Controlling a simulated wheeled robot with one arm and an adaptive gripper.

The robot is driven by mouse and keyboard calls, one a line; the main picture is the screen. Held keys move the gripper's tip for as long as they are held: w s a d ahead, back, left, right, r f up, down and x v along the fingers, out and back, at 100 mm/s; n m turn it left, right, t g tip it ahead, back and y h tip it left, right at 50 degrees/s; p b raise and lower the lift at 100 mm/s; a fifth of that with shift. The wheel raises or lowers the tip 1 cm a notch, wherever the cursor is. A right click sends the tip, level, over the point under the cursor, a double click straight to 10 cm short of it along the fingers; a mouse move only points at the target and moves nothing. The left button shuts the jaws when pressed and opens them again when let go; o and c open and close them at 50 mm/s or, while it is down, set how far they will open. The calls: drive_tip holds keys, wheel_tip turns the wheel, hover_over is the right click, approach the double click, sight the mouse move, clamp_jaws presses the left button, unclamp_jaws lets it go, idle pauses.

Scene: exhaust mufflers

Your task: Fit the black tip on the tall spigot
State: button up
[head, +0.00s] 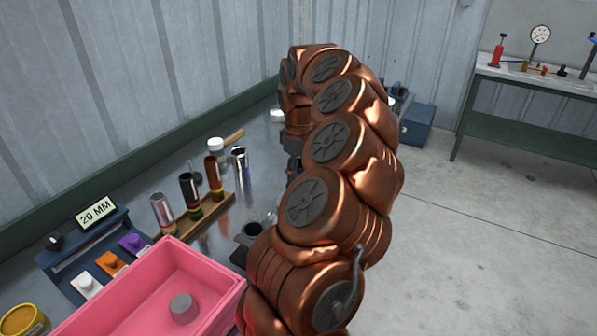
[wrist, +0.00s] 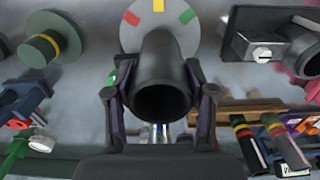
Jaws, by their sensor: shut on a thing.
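My gripper (wrist: 157,68) is shut on the black tip (wrist: 163,62), a dark hollow tube, in the wrist view. Its near open end faces the camera. Its far end overlaps a grey disc (wrist: 132,14) with red, yellow and green marks; I cannot tell whether they touch. A green post with a yellow band (wrist: 42,47) stands on another round base at the left, apart from the gripper. I cannot tell which post is the tall spigot. In the head view my copper arm hides the held tip and most of the gripper.
A wooden rack (head: 207,217) holds several tubes over coloured bands. A silver tube (head: 239,163) stands beside it. A pink bin (head: 232,297) holds a grey cylinder (head: 183,308). A "20 MM" sign (head: 96,211) stands behind coloured knobs. A block with a silver fitting (wrist: 262,50) is right of the tip.

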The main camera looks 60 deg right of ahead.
drive_tip(key=shift+f, duration=0.5)
drive_tip(key=o, duration=1.2)
drive_tip(key=shift+c, duration=0.2)
drive_tip(key=shift+r, duration=0.15)
wheel_tip(320, 180, up, 12)
drive_tip(key=shift+f, duration=0.1)
